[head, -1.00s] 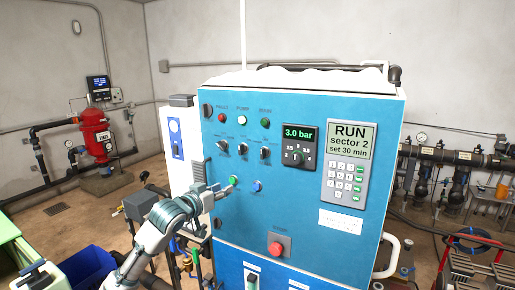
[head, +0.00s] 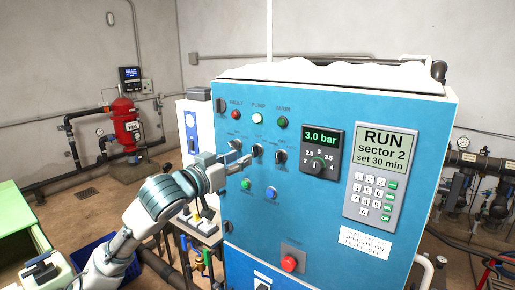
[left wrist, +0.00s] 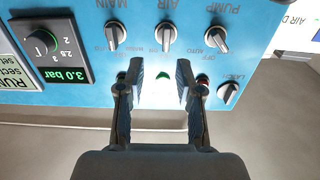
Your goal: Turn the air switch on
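The air switch (head: 257,150) is the middle of three black-and-silver rotary switches on the blue control panel (head: 320,215). In the left wrist view, where the panel appears upside down, the air switch (left wrist: 165,36) lies under the inverted AIR label, with its handle about upright. My left gripper (head: 243,160) is in front of the panel, just left of and below the air switch in the head view. In the left wrist view its two fingers (left wrist: 160,70) are spread with nothing between them, and the switch appears beyond their gap. My right gripper is not in view.
The pump switch (left wrist: 217,39) and main switch (left wrist: 115,35) flank the air switch closely. A green button (head: 246,183), a blue button (head: 271,193) and a red button (head: 289,263) sit lower. A pressure dial (head: 320,163) and keypad (head: 374,187) are to the right.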

